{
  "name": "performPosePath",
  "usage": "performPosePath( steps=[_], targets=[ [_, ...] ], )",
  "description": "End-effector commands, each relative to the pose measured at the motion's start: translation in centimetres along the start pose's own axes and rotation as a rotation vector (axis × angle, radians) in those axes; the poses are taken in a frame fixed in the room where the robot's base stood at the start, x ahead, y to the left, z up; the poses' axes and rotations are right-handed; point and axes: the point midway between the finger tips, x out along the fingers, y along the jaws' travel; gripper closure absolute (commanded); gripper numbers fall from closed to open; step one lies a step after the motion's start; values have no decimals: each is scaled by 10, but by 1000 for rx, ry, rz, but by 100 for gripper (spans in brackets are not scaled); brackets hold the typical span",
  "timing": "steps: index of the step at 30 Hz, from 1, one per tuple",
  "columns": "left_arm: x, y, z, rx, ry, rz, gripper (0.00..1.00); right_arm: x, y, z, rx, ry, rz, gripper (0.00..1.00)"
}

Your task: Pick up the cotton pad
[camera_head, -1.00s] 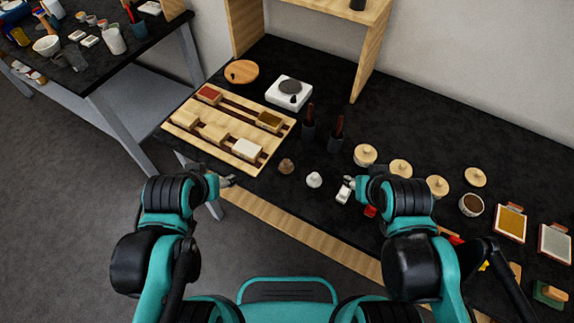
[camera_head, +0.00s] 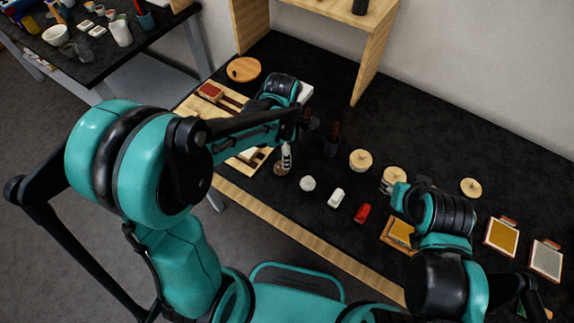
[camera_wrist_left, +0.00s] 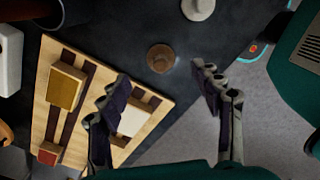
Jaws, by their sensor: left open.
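A white round knobbed piece (camera_head: 307,183), which looks like the cotton pad, sits on the black table; it also shows at the top of the left wrist view (camera_wrist_left: 198,8). A similar brown piece (camera_wrist_left: 160,58) stands left of it in the head view (camera_head: 281,168). My left gripper (camera_wrist_left: 160,78) is open and empty, with the brown piece just beyond and between its fingertips in the wrist view. In the head view my left gripper (camera_head: 287,158) is over the brown piece, partly covering it. My right gripper (camera_head: 389,187) is near the lidded jars; its fingers are too small to judge.
A wooden rack (camera_wrist_left: 42,105) with coloured blocks lies beside my left gripper. A white piece (camera_head: 337,197) and a red piece (camera_head: 362,213) stand right of the white pad. Lidded jars (camera_head: 361,160) stand behind. A wooden shelf (camera_head: 375,55) rises at the back.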

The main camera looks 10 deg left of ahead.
Motion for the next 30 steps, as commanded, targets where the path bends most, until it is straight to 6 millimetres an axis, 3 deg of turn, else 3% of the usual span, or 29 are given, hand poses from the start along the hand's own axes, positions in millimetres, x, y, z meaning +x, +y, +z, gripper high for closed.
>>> performPosePath(
  steps=[13, 23, 28, 30],
  targets=[
    [64, 0, -6, 2, -1, 2, 35, 23, 0, 16, 0, 0, 0, 60],
    [70, 0, -6, 3, -1, 2, 35, 23, 0, 17, 0, 0, 0, 60],
    [70, 0, -6, 3, -1, 2, 77, 23, 0, 17, 0, 0, 0, 60],
    [70, 0, -6, 3, -1, 2, 81, 23, 0, 17, 0, 0, 0, 60]
  ],
)
